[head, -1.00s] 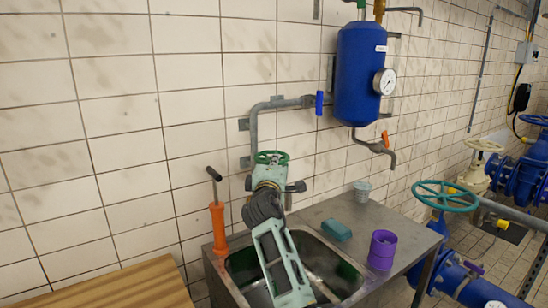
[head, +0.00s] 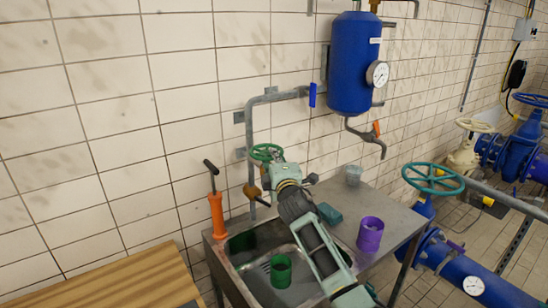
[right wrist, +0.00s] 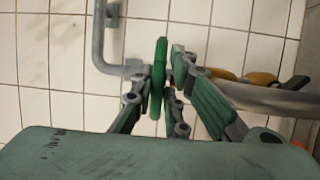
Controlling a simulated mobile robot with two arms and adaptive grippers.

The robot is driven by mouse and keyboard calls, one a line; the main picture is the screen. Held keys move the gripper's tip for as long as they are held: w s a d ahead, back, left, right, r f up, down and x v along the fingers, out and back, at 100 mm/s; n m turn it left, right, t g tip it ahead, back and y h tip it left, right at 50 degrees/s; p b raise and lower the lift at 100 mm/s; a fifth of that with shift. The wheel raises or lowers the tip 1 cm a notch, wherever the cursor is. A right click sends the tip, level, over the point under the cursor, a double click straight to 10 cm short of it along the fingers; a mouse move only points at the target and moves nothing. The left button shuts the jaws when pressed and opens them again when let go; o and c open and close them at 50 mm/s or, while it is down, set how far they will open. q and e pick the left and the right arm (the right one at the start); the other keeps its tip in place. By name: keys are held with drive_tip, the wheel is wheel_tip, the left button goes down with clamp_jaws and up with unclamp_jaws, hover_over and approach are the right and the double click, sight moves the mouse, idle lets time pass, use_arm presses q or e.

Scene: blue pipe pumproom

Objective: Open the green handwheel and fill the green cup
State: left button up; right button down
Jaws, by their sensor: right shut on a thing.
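The green handwheel (head: 266,152) sits on the tap of the grey wall pipe above the sink. My right gripper (head: 277,165) reaches up to it from the lower right and is shut on its rim. In the right wrist view the handwheel (right wrist: 158,78) shows nearly edge-on between the two fingers (right wrist: 154,88). The green cup (head: 281,272) stands in the metal sink (head: 240,275), apart from the gripper. I cannot see water or the cup's contents. My left gripper is not in view.
An orange hand pump (head: 216,213) stands left of the sink. A purple cup (head: 370,234), a teal block (head: 329,214) and a grey cup (head: 353,175) stand on the counter to the right. A blue tank (head: 352,65) hangs above. A wooden top (head: 110,285) lies at lower left.

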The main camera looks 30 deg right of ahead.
drive_tip(key=c, duration=1.9)
unclamp_jaws()
drive_tip(key=shift+r, duration=0.35)
drive_tip(key=shift+o, duration=0.4)
drive_tip(key=shift+f, duration=0.1)
drive_tip(key=shift+f, duration=0.1)
drive_tip(key=shift+s, duration=0.2)
drive_tip(key=v, duration=1.1)
drive_tip(key=shift+s, duration=0.35)
drive_tip(key=shift+a, duration=0.15)
